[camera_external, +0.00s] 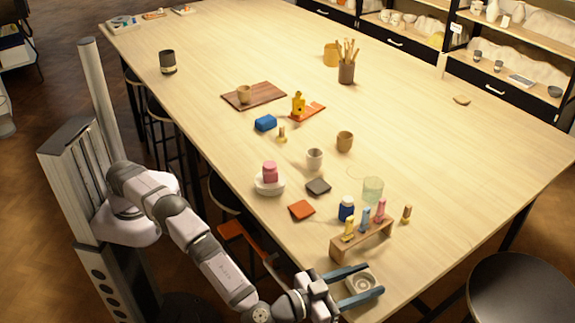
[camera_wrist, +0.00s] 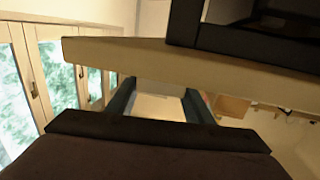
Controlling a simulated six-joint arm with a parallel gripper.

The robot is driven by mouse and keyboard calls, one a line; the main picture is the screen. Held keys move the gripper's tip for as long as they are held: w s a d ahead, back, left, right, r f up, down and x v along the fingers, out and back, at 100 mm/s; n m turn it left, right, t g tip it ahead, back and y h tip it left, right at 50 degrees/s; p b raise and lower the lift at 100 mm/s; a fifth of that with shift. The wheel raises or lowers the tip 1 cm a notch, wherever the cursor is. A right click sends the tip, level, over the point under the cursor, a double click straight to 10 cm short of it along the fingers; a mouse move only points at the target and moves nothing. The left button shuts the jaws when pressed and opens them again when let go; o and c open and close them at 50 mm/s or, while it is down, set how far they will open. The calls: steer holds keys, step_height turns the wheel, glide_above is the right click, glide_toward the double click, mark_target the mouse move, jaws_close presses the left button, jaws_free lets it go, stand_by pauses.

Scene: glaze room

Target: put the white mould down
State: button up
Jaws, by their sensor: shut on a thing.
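The white mould (camera_external: 359,283) is a pale square block with a round hollow, at the near corner of the table. My gripper (camera_external: 375,279) is shut on it, with one blue-grey finger along each side. Whether the mould touches the tabletop or hangs just above it, I cannot tell. In the wrist view the two dark fingers of my gripper (camera_wrist: 158,100) show with a pale surface between them; I cannot tell whether that is the mould.
A wooden rack (camera_external: 362,241) with coloured bottles stands just behind the mould. A glass (camera_external: 372,189), a blue jar (camera_external: 346,208), an orange tile (camera_external: 301,210) and a dark tile (camera_external: 318,186) lie farther back. The table (camera_external: 470,180) is bare to the right. A stool (camera_external: 520,290) stands beyond its edge.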

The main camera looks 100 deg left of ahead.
mark_target(353, 288)
steer(key=shift+f, duration=0.1)
steer(key=o, duration=1.1)
steer(key=shift+f+b, duration=0.15)
steer(key=shift+b, duration=0.2)
steer(key=b+v, duration=0.1)
steer(key=v, duration=0.5)
steer(key=shift+w+d, duration=0.1)
steer(key=shift+d, duration=0.1)
steer(key=shift+o, duration=0.4)
steer(key=shift+s+d+b, duration=0.3)
steer(key=shift+s, duration=0.25)
